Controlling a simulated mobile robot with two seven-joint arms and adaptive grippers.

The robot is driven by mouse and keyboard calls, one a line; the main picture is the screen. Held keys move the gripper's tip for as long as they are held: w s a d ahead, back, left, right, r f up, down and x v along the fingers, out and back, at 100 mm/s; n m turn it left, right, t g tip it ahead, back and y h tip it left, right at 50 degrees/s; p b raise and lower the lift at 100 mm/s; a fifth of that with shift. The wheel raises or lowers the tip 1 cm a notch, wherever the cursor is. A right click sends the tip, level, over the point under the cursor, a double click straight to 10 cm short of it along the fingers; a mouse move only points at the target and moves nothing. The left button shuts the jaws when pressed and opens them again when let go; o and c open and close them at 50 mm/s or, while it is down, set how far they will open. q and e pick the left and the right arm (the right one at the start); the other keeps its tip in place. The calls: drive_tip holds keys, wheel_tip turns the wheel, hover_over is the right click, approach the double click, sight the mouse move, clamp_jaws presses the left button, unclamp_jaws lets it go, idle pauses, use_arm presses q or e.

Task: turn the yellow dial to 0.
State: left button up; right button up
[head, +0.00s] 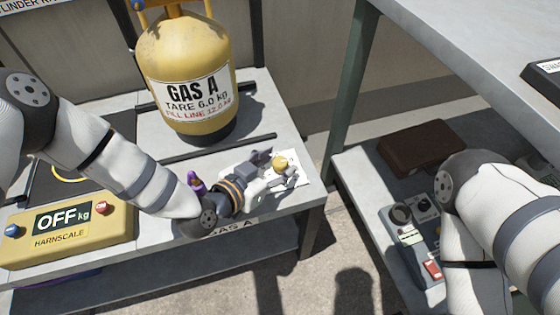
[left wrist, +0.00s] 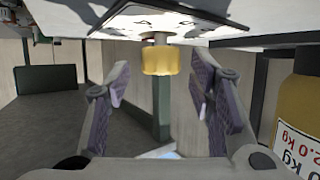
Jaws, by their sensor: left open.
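The yellow dial (head: 281,163) sits on a white plate (head: 303,167) at the right end of the left bench, near its front edge. My left gripper (head: 279,170) is at the dial with its fingers spread. In the left wrist view, the dial (left wrist: 159,60) shows on a short stem under the marked plate (left wrist: 175,22), between the two open fingers (left wrist: 162,85), with a gap on each side. Some marks on the plate show, but the dial's setting cannot be read. My right arm comes in at the right; its gripper is out of view.
A yellow GAS A cylinder (head: 188,80) stands behind my left gripper. A yellow scale (head: 66,232) reading OFF is at the left. On the right, a lower shelf holds a brown case (head: 421,146) and a grey control box (head: 412,240) beneath a grey tabletop (head: 470,50).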

use_arm(q)
drive_tip(key=shift+x, duration=0.95)
clamp_jaws()
